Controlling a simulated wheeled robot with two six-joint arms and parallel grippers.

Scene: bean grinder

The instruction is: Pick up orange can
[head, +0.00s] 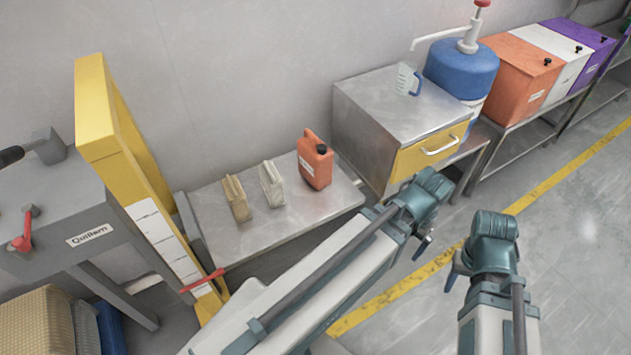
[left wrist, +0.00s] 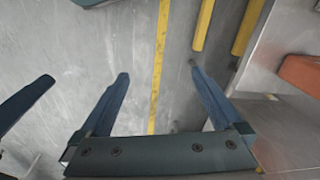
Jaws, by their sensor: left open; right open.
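The orange can (head: 315,160), a jerry-can shape with a dark cap and a label, stands upright on the low steel table in the head view. My left gripper (head: 424,247) is right of the can, apart from it, and mostly hidden by its own wrist. In the left wrist view my left gripper (left wrist: 157,72) is open with nothing between its fingers. An orange shape (left wrist: 300,73) is cut off at that view's right edge; I cannot tell what it is. My right gripper (head: 453,274) is farther right over the floor, partly hidden, open and away from the can.
Two beige bags, one tan (head: 237,199) and one paler (head: 272,184), stand left of the can on the low table (head: 215,240). A steel cabinet (head: 365,120) with a yellow drawer stands right of it. A yellow frame (head: 105,125) rises at left. Floor at right is clear.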

